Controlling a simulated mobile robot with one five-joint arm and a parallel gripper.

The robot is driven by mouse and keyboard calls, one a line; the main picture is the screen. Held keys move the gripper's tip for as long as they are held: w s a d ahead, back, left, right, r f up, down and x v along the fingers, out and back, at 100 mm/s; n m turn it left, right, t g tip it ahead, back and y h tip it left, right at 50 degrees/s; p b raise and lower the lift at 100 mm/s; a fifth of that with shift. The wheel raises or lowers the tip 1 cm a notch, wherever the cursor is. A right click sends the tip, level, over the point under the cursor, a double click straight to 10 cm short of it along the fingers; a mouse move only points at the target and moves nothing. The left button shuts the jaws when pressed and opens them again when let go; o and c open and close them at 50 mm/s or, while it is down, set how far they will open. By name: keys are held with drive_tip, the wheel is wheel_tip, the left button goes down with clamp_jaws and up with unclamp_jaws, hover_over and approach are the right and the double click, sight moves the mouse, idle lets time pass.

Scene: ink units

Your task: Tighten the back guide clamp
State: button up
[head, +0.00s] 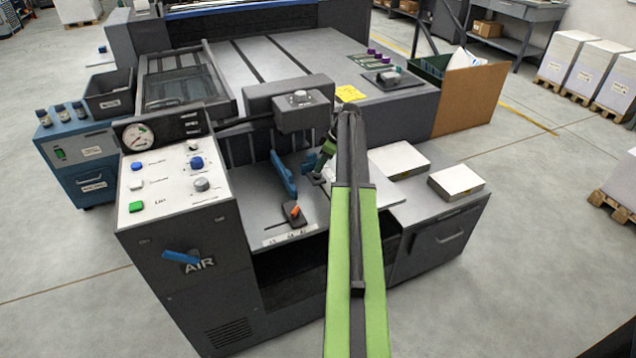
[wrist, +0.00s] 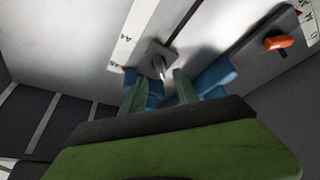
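The back guide clamp (wrist: 155,60) is a small grey block with a short pale-tipped lever, lying along a slot in the feed table; it also shows as a small dark piece in the head view (head: 318,179). My gripper (wrist: 160,84) is open; its two green fingers are apart, just short of the clamp lever in the picture. In the head view my gripper (head: 325,162) is low over the table, partly hidden by my arm. A blue guide (wrist: 215,77) shows beside the right finger. Another clamp with an orange lever (head: 295,211) sits nearer the table's front edge.
A long blue guide (head: 283,175) stands left of my gripper. A grey box on a bracket (head: 302,110) overhangs the table behind it. Paper stacks (head: 399,160) lie to the right. The control panel (head: 175,180) rises on the left.

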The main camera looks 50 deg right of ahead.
sight(317, 175)
drive_tip(key=b+x, duration=0.2)
drive_tip(key=x, duration=0.2)
drive_tip(key=shift+r, duration=0.1)
drive_tip(key=shift+c, duration=0.3)
clamp_jaws()
